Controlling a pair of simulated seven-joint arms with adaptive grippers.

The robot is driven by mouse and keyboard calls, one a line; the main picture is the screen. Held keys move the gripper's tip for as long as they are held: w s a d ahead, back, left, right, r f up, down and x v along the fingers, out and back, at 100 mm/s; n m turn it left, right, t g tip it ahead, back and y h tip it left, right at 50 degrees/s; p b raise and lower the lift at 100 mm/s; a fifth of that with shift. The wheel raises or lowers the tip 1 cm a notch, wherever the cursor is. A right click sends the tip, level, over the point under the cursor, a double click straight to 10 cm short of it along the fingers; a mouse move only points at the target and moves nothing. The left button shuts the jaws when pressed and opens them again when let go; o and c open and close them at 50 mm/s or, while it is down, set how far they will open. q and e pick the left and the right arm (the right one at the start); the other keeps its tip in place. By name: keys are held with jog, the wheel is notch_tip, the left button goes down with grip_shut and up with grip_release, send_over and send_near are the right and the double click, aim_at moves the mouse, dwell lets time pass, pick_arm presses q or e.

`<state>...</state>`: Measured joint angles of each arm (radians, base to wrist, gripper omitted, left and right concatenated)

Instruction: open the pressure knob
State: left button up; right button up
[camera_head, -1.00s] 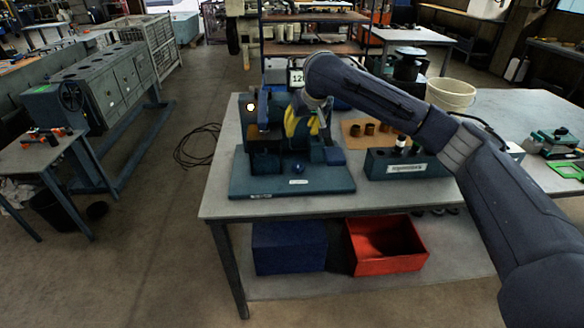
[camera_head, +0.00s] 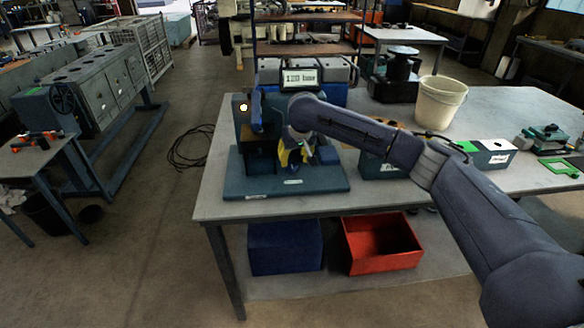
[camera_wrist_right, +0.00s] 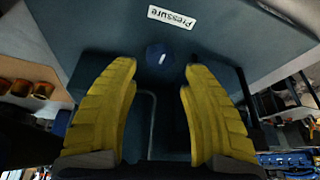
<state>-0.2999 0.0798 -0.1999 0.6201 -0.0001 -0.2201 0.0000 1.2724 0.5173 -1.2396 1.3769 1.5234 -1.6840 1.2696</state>
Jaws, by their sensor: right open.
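The pressure knob (camera_wrist_right: 161,57) is a dark blue round knob below an upside-down white "Pressure" label (camera_wrist_right: 172,17) in the right wrist view. It sits on a dark blue-green test stand, whose base plate (camera_head: 240,187) shows on the table in the head view. My right gripper (camera_wrist_right: 158,72) has its yellow fingers spread wide. The knob lies ahead, between the tips, and no contact is visible. In the head view my right gripper (camera_head: 293,160) points down over the front of the stand, and the knob is hidden there. My left gripper is out of view.
A white bucket (camera_head: 439,103) stands to the right. The table's front left is bare. A red bin (camera_head: 382,262) is below.

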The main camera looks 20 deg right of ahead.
aim_at(292, 166)
jog(key=shift+x, duration=3.2)
jog(key=shift+c, duration=0.5)
jog(key=c, duration=0.9)
